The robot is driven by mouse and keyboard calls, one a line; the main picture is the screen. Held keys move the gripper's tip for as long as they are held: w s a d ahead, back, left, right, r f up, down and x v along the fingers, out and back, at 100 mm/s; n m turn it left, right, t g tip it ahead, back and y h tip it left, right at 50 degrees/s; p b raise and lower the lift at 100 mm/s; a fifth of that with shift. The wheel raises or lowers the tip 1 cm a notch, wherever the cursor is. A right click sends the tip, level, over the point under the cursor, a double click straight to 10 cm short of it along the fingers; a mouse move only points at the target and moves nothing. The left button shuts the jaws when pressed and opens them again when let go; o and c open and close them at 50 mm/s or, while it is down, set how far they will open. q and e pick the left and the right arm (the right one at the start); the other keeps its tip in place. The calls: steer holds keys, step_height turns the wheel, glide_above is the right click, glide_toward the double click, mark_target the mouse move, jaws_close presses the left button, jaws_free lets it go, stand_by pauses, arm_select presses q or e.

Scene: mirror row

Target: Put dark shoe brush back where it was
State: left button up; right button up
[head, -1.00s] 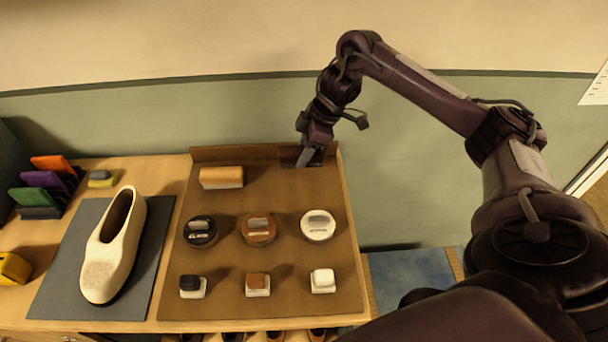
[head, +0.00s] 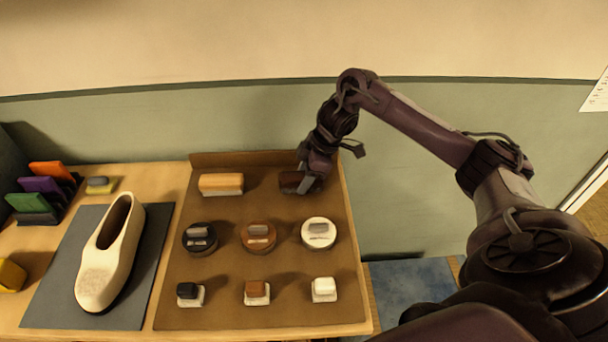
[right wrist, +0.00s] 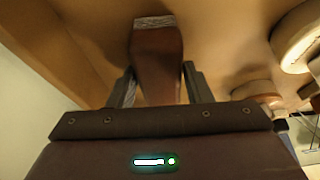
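The dark shoe brush (head: 290,182) is at the back right of the brown board (head: 225,281), beside the light brush (head: 221,183). My right gripper (head: 308,183) is at the right end of the dark brush. In the right wrist view the brush's brown body (right wrist: 156,50) sits between the two fingers of my right gripper (right wrist: 160,85), which appear to touch its sides. Its pale bristles (right wrist: 155,21) face the board. I cannot tell whether the bristles touch the board. My left gripper is out of view.
Round polish tins, such as the white-lidded one (head: 318,233), stand in the board's middle row, with small daubers (head: 257,291) in front. A raised edge (head: 240,158) runs along the board's back. A pale shoe (head: 108,260) lies on a grey mat (head: 150,250) to the left.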

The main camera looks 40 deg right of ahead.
steer(key=shift+o, duration=1.3)
steer(key=p+v, duration=0.3)
steer(key=v, duration=0.9)
steer(key=shift+r, duration=0.25)
